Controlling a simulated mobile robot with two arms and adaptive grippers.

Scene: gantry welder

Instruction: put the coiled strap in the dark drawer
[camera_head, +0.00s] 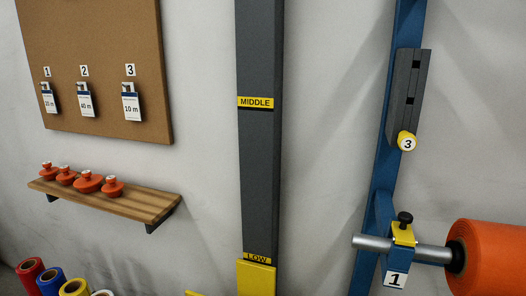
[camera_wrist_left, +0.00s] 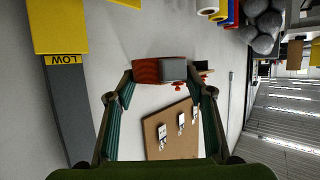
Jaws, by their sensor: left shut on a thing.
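My left gripper (camera_wrist_left: 160,85) shows in the left wrist view, its two fingers closed on the sides of a red-brown block-like thing with a grey end, which looks like the coiled strap (camera_wrist_left: 147,71). The strap is held between the fingertips, clear of the wall behind it. Neither gripper shows in the head view. My right gripper is in neither view. I see no dark drawer in either view.
The head view shows a brown board (camera_head: 100,40) with tags, a wooden shelf (camera_head: 140,200) with several orange pieces, a grey post (camera_head: 258,180) with yellow labels, a blue upright (camera_head: 385,180) and an orange roll (camera_head: 495,258) on a rod. Coloured rolls (camera_head: 74,287) stand lower left.

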